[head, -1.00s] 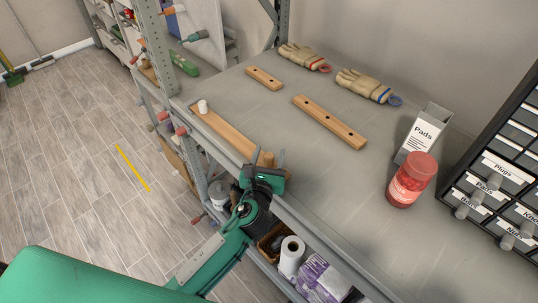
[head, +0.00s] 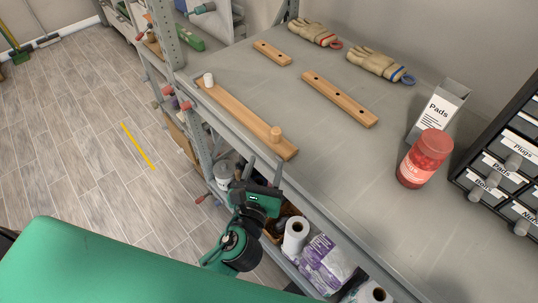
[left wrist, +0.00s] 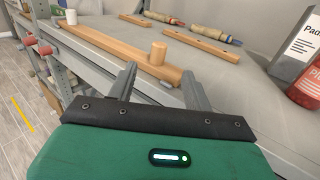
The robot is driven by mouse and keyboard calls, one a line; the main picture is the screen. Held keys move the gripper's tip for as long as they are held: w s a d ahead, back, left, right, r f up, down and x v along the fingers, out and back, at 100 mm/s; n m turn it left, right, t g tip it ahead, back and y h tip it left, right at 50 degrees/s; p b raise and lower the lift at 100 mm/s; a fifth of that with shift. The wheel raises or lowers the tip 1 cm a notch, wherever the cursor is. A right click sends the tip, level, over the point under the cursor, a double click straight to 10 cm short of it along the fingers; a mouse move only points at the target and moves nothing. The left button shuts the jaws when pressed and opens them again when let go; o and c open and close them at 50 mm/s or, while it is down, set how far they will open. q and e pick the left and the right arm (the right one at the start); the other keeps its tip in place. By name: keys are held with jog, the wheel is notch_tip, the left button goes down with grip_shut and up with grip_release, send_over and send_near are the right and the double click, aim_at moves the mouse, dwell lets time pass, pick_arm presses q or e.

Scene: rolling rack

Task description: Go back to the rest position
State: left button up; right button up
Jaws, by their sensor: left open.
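My left gripper (head: 263,174) is open and empty. It is off the front edge of the grey shelf top (head: 290,130), just in front of a long wooden rail (head: 240,112). In the left wrist view its two fingers (left wrist: 160,85) point toward the rail (left wrist: 120,48), apart from it. The rail has a white peg (head: 208,79) at its far left end and a wooden peg (head: 275,134) near its right end; both stand upright. My right gripper is in neither view.
Two more wooden rails (head: 340,99) (head: 272,53), two gloves (head: 380,66) (head: 314,34), a Pads box (head: 436,110), a red-lidded jar (head: 425,158) and a drawer cabinet (head: 505,165) stand on the shelf top. Below are a paper roll (head: 295,235) and a purple-white bag (head: 325,262).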

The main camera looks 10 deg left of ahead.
pick_arm(q)
jog(key=shift+s, duration=0.7)
